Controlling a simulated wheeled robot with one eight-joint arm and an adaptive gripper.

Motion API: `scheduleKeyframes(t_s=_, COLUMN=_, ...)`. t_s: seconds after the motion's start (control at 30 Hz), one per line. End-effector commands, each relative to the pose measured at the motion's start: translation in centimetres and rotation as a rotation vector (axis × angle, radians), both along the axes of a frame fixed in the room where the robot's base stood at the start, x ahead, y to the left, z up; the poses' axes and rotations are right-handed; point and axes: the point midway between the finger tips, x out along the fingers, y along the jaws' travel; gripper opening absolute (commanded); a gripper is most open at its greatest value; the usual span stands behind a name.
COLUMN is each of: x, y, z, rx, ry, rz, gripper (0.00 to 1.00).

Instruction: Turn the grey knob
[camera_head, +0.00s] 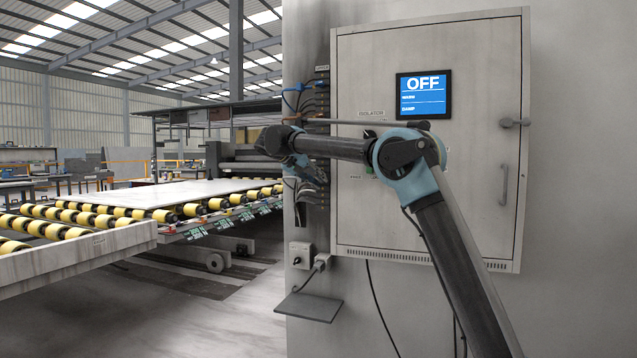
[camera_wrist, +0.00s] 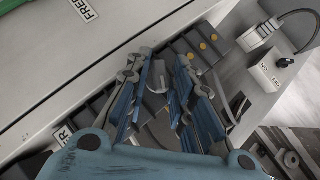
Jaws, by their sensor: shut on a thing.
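My gripper (camera_head: 314,174) is at the left edge of the wall cabinet, in front of a column of dark modules with cables. In the wrist view, its blue fingers (camera_wrist: 167,82) are closed around a small pale grey piece (camera_wrist: 157,76), which looks like the grey knob. The fingers hide most of it, so its angle cannot be told. In the head view my gripper and arm cover that spot. The blue screen (camera_head: 423,95) on the cabinet reads OFF in large letters, with smaller lines below.
The grey cabinet (camera_head: 470,60) has a handle (camera_head: 504,184) and a latch at right. A dark switch on a small box (camera_head: 299,256) and a plugged cable sit lower left, above a small shelf (camera_head: 308,307). A roller conveyor (camera_head: 130,210) stands further left.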

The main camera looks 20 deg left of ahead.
Motion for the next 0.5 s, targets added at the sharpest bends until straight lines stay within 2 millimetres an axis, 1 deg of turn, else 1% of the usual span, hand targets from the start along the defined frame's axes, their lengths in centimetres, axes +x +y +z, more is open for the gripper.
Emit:
scheduleKeyframes(t_s=0.2, x=0.06, y=0.29, z=-0.24, rx=-0.19, ry=0.014, rz=0.002, gripper=0.0)
scheduleKeyframes(t_s=0.5, x=0.07, y=0.4, z=-0.45, rx=-0.385, ry=0.029, rz=0.003, gripper=0.0)
